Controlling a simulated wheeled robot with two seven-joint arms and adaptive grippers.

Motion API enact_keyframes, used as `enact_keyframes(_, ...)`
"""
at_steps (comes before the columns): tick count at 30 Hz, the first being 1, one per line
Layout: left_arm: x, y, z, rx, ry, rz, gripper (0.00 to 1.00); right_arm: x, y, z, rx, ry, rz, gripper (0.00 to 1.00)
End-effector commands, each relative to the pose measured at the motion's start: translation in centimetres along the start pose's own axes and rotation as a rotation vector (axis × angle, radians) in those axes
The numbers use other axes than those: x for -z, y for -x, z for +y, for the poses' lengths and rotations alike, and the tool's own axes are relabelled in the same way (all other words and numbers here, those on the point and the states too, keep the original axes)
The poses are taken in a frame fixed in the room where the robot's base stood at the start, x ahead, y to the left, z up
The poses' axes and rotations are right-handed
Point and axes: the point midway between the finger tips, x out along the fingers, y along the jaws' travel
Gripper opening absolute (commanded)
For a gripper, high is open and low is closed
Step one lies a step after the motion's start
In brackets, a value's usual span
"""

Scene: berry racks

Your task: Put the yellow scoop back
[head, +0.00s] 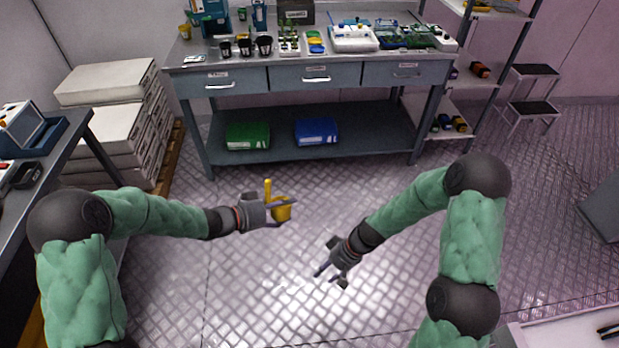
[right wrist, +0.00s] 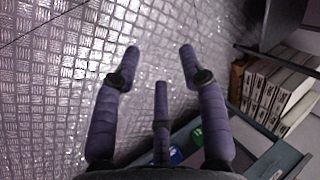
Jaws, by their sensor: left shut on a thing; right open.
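The yellow scoop (head: 281,211) is in my left gripper (head: 284,213), held in the air above the metal floor in the head view. Its handle points up and its cup hangs between the fingers. My left gripper is shut on it. My right gripper (head: 332,275) is open and empty, lower and to the right in the head view, with its fingers pointing down to the left. In the right wrist view its spread fingers (right wrist: 160,65) have only floor between them.
A workbench (head: 270,98) with drawers stands at the back, its top crowded with black pots, trays and seedlings. Stacked boxes (head: 105,85) and a side table (head: 62,150) stand left. The floor between is clear.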

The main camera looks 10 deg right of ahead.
Motion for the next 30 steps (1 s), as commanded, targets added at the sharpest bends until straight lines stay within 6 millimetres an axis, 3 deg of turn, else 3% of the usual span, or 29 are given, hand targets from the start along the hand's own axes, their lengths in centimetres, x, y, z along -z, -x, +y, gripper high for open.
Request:
enact_keyframes(1,0.0,0.0,0.0,0.0,0.0,0.0,0.27,1.9,1.4,-0.6,0.035,0.05,0.026,0.42)
enact_keyframes(9,0.0,0.0,0.0,0.0,0.0,0.0,0.27,10.4,9.9,-6.0,0.255,0.386,0.223,0.42)
enact_keyframes(12,0.0,0.0,0.0,0.0,0.0,0.0,0.27,12.9,13.5,-8.1,0.319,0.515,0.319,0.42)
enact_keyframes(18,0.0,0.0,0.0,0.0,0.0,0.0,0.27,16.1,19.4,-11.4,0.401,0.723,0.484,0.42)
enact_keyframes(24,0.0,0.0,0.0,0.0,0.0,0.0,0.27,17.2,22.1,-12.9,0.431,0.821,0.564,0.42)
enact_keyframes(30,0.0,0.0,0.0,0.0,0.0,0.0,0.27,17.7,21.4,-14.0,0.437,0.836,0.574,0.42)
